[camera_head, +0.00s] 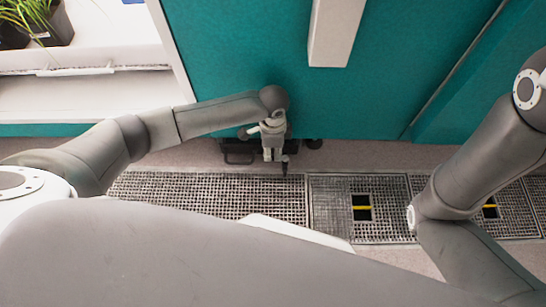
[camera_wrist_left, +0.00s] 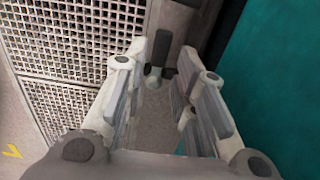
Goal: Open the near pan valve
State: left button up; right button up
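My left gripper (camera_head: 274,155) hangs down at the foot of the teal chamber, over the floor strip beside the grating. In the left wrist view my left gripper (camera_wrist_left: 161,62) is open, its two fingers apart. A small dark fitting with a pale rounded end (camera_wrist_left: 153,82), which looks like the pan valve, shows between and beyond the fingers. I cannot tell whether they touch it. A dark pan (camera_head: 238,157) sits low under the chamber, partly hidden by the gripper. My right arm is at the right, but its gripper is out of view.
The teal chamber front (camera_head: 240,60) rises right behind the gripper, with a pale vertical handle (camera_head: 335,35). Metal floor grating (camera_head: 210,195) runs along its foot, with dark square openings (camera_head: 362,214) crossed by yellow bars. A shelf with potted grass (camera_head: 45,30) is at upper left.

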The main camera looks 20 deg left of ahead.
aim_at(273, 158)
pick_arm(q)
jog(key=shift+f+b, duration=0.9)
jog(key=shift+f, duration=0.75)
grip_shut()
